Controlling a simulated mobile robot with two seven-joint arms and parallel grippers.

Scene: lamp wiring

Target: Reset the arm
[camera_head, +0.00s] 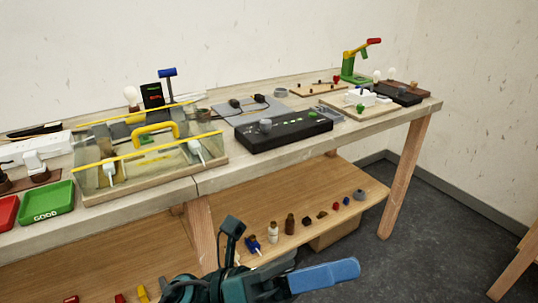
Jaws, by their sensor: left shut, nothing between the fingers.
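My left gripper (342,271) shows at the bottom centre, in front of the lower shelf. Its teal and dark body leads to blue fingers that point right. The fingers are shut and empty, and touch none of the objects on the bench or shelf. The rest of the left arm is cut off by the bottom edge of the picture. My right gripper is not in view.
The wooden workbench (213,183) carries a clear-sided box with a yellow handle (155,130), a black control box (283,130) and a green tray (47,201). Small bottles and parts line the lower shelf (340,178). Open floor (440,230) lies to the right.

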